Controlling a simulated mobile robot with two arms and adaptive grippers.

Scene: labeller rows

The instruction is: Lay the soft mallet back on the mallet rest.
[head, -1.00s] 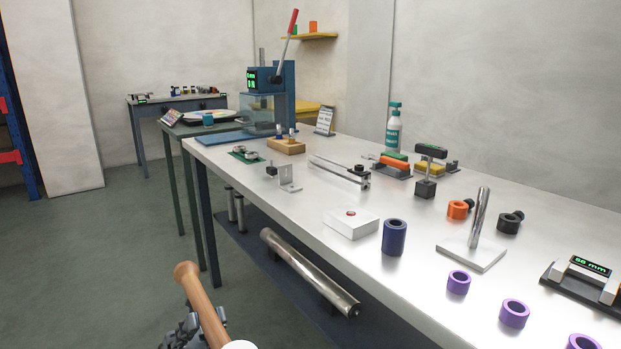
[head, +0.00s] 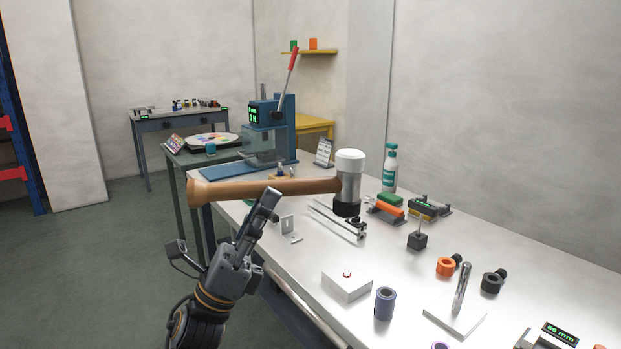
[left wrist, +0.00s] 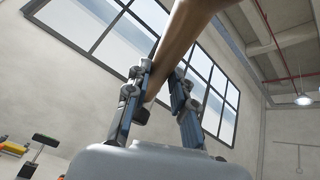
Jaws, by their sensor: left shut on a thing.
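The soft mallet has a brown wooden handle (head: 240,188) and a metal head (head: 349,184) with a white face up and a black face down. In the left wrist view the handle (left wrist: 180,40) runs between the two fingers (left wrist: 160,98). I cannot tell which fixture is the mallet rest. The mallet hides part of the bench behind it. My right gripper is not in view.
A press (head: 270,130) stands at the far end. A bottle (head: 390,168) stands by the wall.

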